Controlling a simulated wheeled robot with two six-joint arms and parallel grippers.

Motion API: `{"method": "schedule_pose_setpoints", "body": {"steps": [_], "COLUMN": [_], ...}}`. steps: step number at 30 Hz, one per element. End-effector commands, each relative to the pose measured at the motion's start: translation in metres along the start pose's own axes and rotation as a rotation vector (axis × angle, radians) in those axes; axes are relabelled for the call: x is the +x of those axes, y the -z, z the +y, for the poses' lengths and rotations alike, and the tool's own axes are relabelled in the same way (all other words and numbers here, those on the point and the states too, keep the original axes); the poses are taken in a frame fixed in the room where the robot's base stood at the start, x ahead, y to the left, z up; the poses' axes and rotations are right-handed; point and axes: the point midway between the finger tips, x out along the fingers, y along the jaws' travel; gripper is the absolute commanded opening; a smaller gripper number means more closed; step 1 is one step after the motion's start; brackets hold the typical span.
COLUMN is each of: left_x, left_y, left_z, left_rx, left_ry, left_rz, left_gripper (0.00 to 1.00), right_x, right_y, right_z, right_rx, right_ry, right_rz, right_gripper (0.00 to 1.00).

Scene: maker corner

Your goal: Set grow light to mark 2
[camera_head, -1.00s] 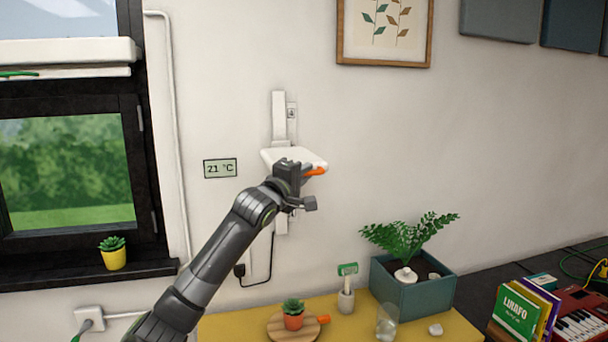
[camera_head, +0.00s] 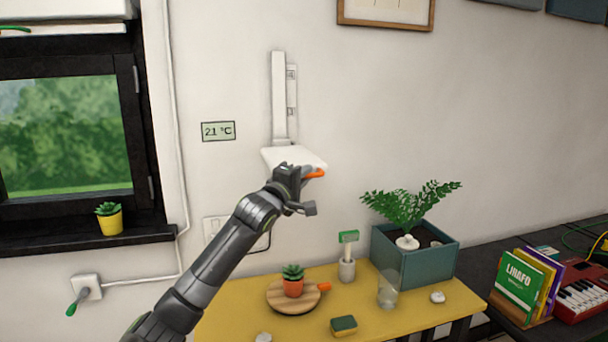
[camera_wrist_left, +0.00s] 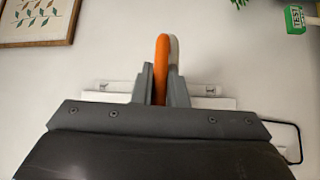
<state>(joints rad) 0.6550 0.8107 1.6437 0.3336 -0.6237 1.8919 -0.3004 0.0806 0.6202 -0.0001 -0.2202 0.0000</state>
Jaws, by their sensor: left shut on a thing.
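The grow light is a white panel (camera_head: 285,155) on a tall white wall rail (camera_head: 278,95), with an orange handle (camera_head: 314,173) at its front right. My left gripper (camera_head: 302,176) is shut on this handle. In the left wrist view the orange handle (camera_wrist_left: 161,65) stands between the two fingers, with the pale rail (camera_wrist_left: 205,90) behind. Small mark plates (camera_head: 291,73) run along the rail's right side above the panel; their figures are too small to read. My arm and the panel hide the lower rail. My right gripper is not in view.
Below is a yellow table (camera_head: 230,310) with a potted cactus (camera_head: 293,282) on a wooden board, a glass (camera_head: 388,290), a sponge (camera_head: 343,325) and a teal planter (camera_head: 425,262). A temperature display (camera_head: 218,131) hangs left of the rail. The wall to the right is clear.

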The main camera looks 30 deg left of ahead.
Motion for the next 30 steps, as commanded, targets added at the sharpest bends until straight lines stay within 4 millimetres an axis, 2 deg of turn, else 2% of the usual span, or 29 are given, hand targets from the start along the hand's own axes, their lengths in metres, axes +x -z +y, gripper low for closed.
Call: {"method": "schedule_pose_setpoints", "body": {"steps": [2,3,5,17,23,30], "left_x": [0.0,0.0,0.0,-0.006,-0.031,-0.072], "left_y": [0.0,0.0,0.0,0.001,0.0,0.001], "left_z": [0.0,0.0,0.0,0.0,-0.002,-0.003], "left_rx": [0.0,0.0,0.0,0.004,0.007,0.009], "left_ry": [0.001,0.001,0.001,-0.001,-0.002,0.0], "left_rz": [0.001,0.001,0.001,0.001,0.0,0.001], "left_gripper": [0.0,0.14,0.22,0.22,0.22,0.22], "right_x": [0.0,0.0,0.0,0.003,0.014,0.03], "right_y": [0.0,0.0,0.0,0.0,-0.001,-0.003], "right_z": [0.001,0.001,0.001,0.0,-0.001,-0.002], "right_rx": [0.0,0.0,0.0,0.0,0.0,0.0], "right_ry": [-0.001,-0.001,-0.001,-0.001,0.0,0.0], "right_rz": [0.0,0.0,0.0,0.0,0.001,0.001], "right_gripper": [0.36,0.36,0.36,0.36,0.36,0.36]}}
